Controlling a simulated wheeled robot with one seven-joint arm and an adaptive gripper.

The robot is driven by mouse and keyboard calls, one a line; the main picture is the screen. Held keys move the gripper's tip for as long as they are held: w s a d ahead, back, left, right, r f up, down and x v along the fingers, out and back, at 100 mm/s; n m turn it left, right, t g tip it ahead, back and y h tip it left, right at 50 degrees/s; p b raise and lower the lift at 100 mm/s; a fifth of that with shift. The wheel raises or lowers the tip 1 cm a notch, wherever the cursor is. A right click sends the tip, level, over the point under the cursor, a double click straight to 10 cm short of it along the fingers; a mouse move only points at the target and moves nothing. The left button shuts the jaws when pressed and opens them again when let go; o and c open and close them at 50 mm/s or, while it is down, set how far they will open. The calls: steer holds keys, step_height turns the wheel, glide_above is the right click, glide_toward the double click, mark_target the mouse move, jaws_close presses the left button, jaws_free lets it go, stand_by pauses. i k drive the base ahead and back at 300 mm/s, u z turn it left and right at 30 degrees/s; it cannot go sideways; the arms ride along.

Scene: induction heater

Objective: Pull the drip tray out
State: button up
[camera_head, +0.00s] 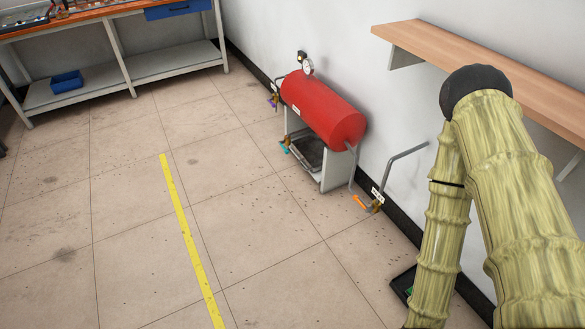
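The drip tray (312,153) is a dark, shallow tray with a lighter rim. It sits low inside the grey stand under a red cylindrical tank (322,108) against the wall. The stand's end panel (338,173) hides part of the tray's right side. My arm, in a yellowish ribbed cover, fills the right of the view, apart from the tank and tray. My gripper is not in view.
Valves with an orange handle (361,202) and a teal handle (285,148) sit near the floor. A wooden shelf (500,75) runs along the wall. A workbench (135,70) stands at upper left. The floor left of the tank is clear, with a yellow line (186,228).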

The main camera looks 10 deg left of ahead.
mark_target(310, 148)
steer(key=u, duration=0.85)
steer(key=i, duration=0.9)
steer(key=u, duration=1.05)
steer(key=i, duration=1.5)
steer(key=z, duration=1.1)
steer(key=i, duration=1)
steer(key=z, duration=0.95)
